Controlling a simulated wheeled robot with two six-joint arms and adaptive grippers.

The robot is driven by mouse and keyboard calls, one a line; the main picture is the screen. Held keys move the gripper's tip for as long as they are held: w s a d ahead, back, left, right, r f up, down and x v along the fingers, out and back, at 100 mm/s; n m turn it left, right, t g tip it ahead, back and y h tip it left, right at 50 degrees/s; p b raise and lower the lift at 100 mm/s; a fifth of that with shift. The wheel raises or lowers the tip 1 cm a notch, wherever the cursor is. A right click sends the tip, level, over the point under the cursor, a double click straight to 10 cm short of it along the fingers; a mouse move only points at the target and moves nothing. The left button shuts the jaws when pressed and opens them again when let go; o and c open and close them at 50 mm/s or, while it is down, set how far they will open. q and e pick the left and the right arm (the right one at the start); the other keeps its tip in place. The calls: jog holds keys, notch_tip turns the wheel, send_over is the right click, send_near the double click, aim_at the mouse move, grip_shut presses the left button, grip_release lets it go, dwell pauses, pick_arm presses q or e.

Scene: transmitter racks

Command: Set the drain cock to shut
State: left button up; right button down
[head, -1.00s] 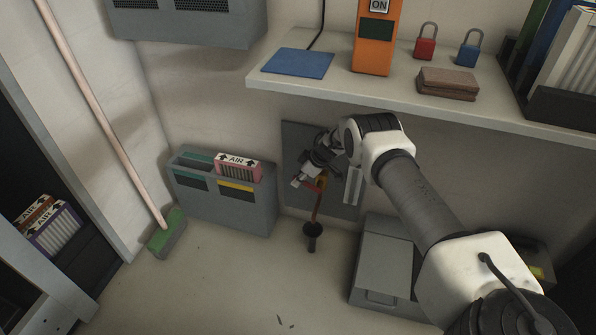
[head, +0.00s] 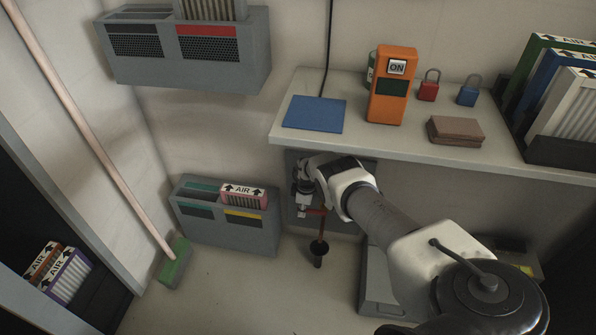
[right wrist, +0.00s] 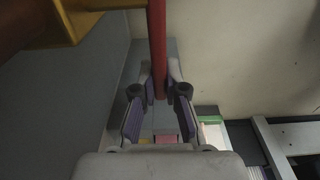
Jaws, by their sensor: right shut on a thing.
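The drain cock has a red lever (head: 317,212) and sits on a grey panel (head: 358,222) under the shelf. The lever looks roughly level in the head view and reaches left to my right gripper (head: 302,211). In the right wrist view the red lever (right wrist: 157,42) lies between the two fingers (right wrist: 160,85), which are shut on it. A brass-coloured part (right wrist: 75,22) shows at upper left there. My wrist hides part of the panel. My left gripper is out of view.
The shelf (head: 395,146) overhangs my right arm, carrying an orange meter (head: 392,88), padlocks and a blue mat (head: 314,114). A broom (head: 105,150) leans further left. Open floor lies in front.

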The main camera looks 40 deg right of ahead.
jog(key=shift+w, duration=0.1)
dwell(0.3)
jog(key=c, duration=1.2)
grip_release()
